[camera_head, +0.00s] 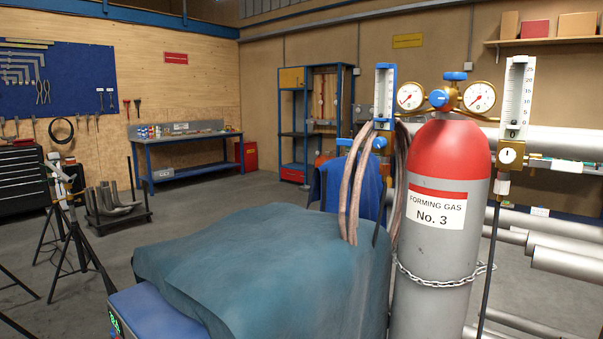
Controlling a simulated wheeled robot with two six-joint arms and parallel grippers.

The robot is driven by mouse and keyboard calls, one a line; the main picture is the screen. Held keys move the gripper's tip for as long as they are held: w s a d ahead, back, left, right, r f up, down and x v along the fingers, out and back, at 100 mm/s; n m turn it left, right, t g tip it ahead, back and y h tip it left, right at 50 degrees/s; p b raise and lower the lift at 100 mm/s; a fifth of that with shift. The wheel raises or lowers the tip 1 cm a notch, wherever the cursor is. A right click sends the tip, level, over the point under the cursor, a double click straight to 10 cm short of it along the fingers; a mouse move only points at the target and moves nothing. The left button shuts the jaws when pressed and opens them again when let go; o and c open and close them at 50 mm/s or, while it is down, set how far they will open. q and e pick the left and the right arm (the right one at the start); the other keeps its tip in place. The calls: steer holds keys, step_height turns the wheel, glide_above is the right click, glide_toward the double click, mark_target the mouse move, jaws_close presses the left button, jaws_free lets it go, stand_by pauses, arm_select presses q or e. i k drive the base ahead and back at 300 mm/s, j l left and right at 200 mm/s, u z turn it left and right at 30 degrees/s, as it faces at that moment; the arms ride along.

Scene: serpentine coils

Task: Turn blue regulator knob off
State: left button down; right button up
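A grey gas cylinder (433,250) with a red top stands upright at right, labelled "FORMING GAS No. 3". A brass regulator with two round gauges, a left gauge (410,96) and a right gauge (479,97), sits above it. A round blue regulator knob (438,98) faces me between the gauges. A smaller blue handle (455,76) sits on top of the brass body. Flow meter tubes stand left (384,95) and right (516,95) of the regulator. Neither of my grippers is in view.
A teal cover (260,265) drapes over a bulky blue unit in front, left of the cylinder. Hoses (355,190) hang beside the regulator. A chain (440,280) wraps the cylinder. Large grey pipes (560,255) lie at right. Open floor (210,195) extends behind to a workbench (185,150).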

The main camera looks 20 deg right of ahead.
mark_target(438, 98)
steer(key=z, duration=1.2)
